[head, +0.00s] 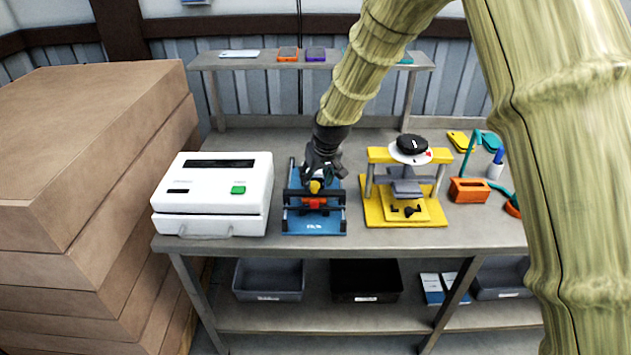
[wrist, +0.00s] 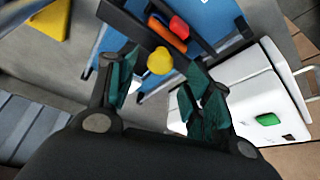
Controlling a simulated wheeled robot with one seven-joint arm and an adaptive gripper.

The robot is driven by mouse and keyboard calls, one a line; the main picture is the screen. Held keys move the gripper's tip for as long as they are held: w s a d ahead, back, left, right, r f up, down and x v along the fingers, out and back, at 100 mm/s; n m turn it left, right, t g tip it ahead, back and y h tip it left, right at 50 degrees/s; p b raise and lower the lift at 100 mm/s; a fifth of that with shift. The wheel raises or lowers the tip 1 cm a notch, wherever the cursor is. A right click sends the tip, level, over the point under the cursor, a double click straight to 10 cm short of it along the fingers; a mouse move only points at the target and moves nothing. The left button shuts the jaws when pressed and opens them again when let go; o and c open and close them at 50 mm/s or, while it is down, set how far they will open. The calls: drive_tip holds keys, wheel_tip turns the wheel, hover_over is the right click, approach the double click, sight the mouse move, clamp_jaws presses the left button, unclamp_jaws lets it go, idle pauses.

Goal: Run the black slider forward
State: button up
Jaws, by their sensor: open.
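A blue-based fixture (head: 313,226) stands on the bench between the white machine and the yellow press. It has dark side rails and a black slider bar (head: 330,194) across it; the bar also shows in the wrist view (wrist: 128,20). A yellow knob (wrist: 160,61) and an orange-red block (wrist: 168,36) sit at the bar's middle. My gripper (head: 319,177) is above the fixture, pointing down. In the wrist view its teal-padded fingers (wrist: 162,76) are spread, with the yellow knob just beyond the gap. I cannot tell whether they touch it. The gripper hides the fixture's far part in the head view.
A white machine (head: 213,195) with a green button is close on the left. A yellow press (head: 405,210) with a black round top stands on the right. An orange holder (head: 469,190) is farther right. Cardboard boxes (head: 90,200) are stacked left of the bench.

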drive_tip(key=v, duration=0.9)
